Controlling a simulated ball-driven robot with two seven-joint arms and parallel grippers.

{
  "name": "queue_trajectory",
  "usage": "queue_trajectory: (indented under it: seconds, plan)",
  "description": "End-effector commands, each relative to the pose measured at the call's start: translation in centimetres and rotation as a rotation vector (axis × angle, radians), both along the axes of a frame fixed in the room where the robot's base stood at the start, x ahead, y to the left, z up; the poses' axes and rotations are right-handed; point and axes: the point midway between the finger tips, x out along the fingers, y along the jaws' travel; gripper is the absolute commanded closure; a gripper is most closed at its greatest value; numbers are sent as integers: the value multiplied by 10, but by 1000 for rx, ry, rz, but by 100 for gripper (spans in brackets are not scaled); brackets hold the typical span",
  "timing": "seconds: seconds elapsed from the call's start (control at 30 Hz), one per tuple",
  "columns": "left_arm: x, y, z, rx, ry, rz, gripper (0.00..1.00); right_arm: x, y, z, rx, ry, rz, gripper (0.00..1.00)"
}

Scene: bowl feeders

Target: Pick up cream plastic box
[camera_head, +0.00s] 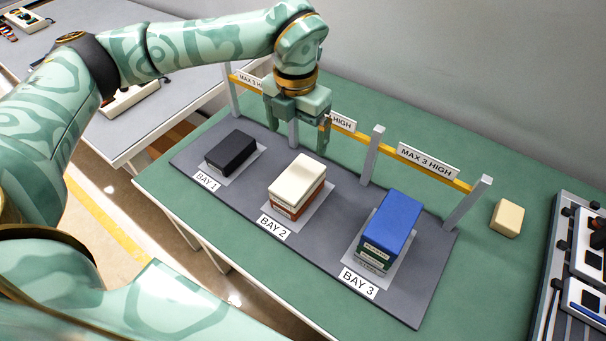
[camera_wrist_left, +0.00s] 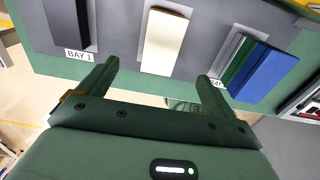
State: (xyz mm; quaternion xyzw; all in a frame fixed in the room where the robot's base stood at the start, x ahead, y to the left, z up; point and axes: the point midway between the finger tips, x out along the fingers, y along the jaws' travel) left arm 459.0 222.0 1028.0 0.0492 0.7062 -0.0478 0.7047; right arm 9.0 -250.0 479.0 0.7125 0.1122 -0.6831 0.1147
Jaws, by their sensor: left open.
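A cream box (camera_head: 297,178) lies on top of a reddish-brown box (camera_head: 290,207) in the bay 2 stack. The cream box also shows in the left wrist view (camera_wrist_left: 165,42), just beyond and between the fingertips. My left gripper (camera_head: 297,132) is open and empty, above and behind the bay 2 stack, apart from it. Its two fingers also show in the left wrist view (camera_wrist_left: 157,72). A tan-cream box (camera_head: 507,218) stands alone on the green table at the right. My right gripper is not in view.
A black box (camera_head: 231,153) lies in bay 1, and a blue box (camera_head: 392,222) tops a stack with green in bay 3. A yellow rail (camera_head: 381,147) with signs and grey posts runs behind the bays on the grey mat (camera_head: 408,301). A tray of parts stands far right.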

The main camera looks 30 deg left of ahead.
Motion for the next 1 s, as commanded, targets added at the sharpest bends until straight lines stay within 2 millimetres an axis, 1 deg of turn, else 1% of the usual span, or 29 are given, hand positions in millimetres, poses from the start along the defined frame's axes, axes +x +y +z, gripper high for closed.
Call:
queue_trajectory:
  seconds: [0.03, 0.1, 0.2, 0.3, 0.57, 0.8, 0.83, 0.9, 1.0]
  plan:
    - [-1, 0, -18, -1, 7, -1, 9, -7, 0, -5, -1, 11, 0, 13]
    - [-1, -1, -36, -1, 6, -1, 9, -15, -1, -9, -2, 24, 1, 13]
    - [-1, -1, -59, -1, 5, -2, 9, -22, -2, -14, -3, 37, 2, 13]
    - [-1, -1, -75, -2, 4, -2, 9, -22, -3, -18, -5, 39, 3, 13]
    - [-2, -2, -93, -2, 2, -2, 9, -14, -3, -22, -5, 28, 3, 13]
    - [-6, -5, -132, -2, 5, -2, 9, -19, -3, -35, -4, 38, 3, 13]
    - [-6, -4, -135, -2, 3, -2, 9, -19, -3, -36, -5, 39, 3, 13]
    - [-5, -4, -138, -2, 0, -2, 9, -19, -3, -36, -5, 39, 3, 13]
    - [-5, -4, -136, -2, -2, -2, 9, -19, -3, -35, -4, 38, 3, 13]
